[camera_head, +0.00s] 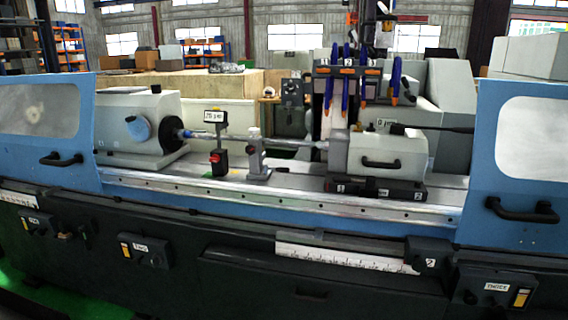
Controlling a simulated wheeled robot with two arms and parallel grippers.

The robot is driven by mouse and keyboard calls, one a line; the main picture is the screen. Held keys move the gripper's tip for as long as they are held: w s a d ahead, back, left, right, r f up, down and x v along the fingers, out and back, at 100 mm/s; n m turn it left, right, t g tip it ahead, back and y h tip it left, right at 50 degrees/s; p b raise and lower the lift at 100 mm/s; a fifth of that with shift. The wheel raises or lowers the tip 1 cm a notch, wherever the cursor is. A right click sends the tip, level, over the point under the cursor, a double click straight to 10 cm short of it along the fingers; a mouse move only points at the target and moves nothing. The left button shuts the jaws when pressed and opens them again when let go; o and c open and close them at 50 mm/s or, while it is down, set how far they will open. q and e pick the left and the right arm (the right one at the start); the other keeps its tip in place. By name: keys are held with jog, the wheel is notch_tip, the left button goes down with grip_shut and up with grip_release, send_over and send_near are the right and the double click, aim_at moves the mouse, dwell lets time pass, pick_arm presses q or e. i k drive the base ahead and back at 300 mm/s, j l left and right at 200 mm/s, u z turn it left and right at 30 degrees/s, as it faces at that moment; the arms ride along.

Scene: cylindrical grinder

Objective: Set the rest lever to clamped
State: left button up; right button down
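A grey rest (257,155) stands on the machine bed under the long workpiece bar (285,141). Its upper part is close to the bar, but I cannot tell whether it touches. Its lever is too small to make out clearly, so I cannot tell its setting. To its left, a dark stand (218,162) with a red knob carries a small display (214,116). Neither of my grippers shows in the head view.
The headstock (140,125) is left and the tailstock (375,155) right of the rest. Blue guard doors (515,160) flank the opening on both sides. The bed's front rail (270,197) is clear.

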aim_at(265, 168)
jog(key=i+j+z, duration=0.1)
jog(key=i+j, duration=0.35)
jog(key=j, duration=0.25)
jog(key=i+j+z, duration=0.15)
jog(key=j, duration=0.2)
jog(key=i+j, duration=0.25)
jog(key=i+j+z, duration=0.15)
jog(key=j, duration=0.35)
jog(key=i+j+z, duration=0.1)
jog(key=i+j, duration=0.15)
jog(key=j, duration=0.15)
jog(key=i+j, duration=0.15)
jog(key=j, duration=0.25)
jog(key=z, duration=0.05)
